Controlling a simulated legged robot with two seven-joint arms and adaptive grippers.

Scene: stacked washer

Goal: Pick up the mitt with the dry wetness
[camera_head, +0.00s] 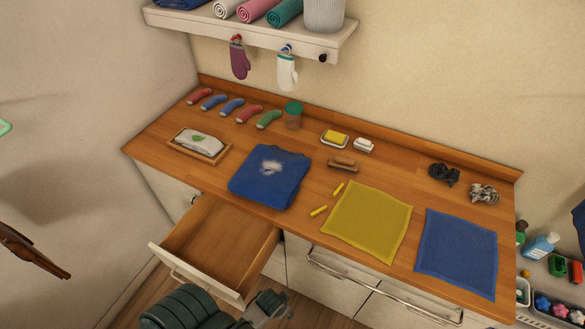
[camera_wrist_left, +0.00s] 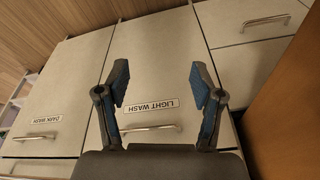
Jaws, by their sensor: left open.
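Two mitts hang from hooks under the wall shelf in the head view. One is a purple mitt (camera_head: 240,62) on the left, and the other is a white mitt (camera_head: 287,73) to its right. I cannot tell from their looks which is dry. My left gripper (camera_head: 268,306) is low at the bottom of the head view, beside the open drawer and far below both mitts. In the left wrist view my left gripper (camera_wrist_left: 161,85) is open and empty, facing cabinet fronts. My right gripper is not in view.
The wall shelf (camera_head: 250,31) holds rolled towels and a basket. The wooden counter (camera_head: 385,172) bears several socks, a blue shirt (camera_head: 270,178), soap dishes, a yellow cloth (camera_head: 367,224) and a blue cloth (camera_head: 457,255). An open, empty drawer (camera_head: 222,235) juts out at the front left.

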